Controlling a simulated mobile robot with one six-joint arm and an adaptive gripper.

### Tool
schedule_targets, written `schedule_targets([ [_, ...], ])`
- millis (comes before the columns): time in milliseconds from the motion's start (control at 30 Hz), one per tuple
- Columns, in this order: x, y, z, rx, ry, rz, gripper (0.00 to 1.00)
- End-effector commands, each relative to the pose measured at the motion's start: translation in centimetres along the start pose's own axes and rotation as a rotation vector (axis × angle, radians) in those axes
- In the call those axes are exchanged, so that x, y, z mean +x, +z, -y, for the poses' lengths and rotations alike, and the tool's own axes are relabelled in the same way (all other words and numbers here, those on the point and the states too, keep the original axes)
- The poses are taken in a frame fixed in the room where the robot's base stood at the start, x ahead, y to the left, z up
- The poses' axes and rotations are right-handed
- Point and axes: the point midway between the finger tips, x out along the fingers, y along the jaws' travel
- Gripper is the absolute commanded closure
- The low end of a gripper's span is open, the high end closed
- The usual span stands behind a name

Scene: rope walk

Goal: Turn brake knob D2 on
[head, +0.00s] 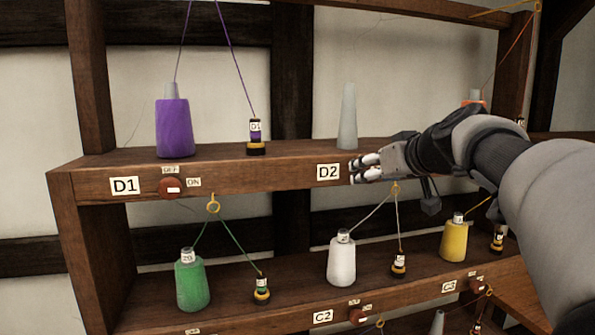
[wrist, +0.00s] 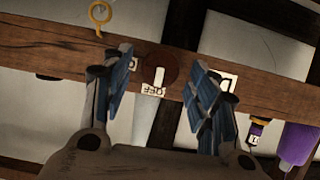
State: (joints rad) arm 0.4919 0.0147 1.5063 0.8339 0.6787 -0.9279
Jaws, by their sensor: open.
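Brake knob D2 (wrist: 160,70) is a dark red-brown disc on the shelf's front edge, with a white bar mark. In the wrist view, which is turned upside down, the bar stands upright towards the OFF label (wrist: 153,91); the ON label (wrist: 134,64) is to its left, partly behind a finger. My gripper (head: 364,168) is open in front of the rail, right beside the D2 label (head: 328,172), and hides the knob in the head view. In the wrist view my gripper's fingers (wrist: 160,90) lie either side of the knob, with nothing held between them.
Knob D1 (head: 171,188) is to the left on the same rail. A bare grey cone (head: 347,118) stands above D2, with a purple spool (head: 174,128) and small bobbin (head: 255,138) further left. A yellow ring (head: 395,188) with threads hangs below the rail, close to my gripper.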

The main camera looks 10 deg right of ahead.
Motion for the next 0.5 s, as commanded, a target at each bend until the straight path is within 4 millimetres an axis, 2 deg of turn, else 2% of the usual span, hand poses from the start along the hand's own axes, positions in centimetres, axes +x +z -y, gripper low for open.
schedule_targets([
  [433,0.16,0.4,-0.32,0.0,0.001,0.0,0.46],
  [500,0.16,0.4,-0.31,0.0,0.001,0.0,0.51],
])
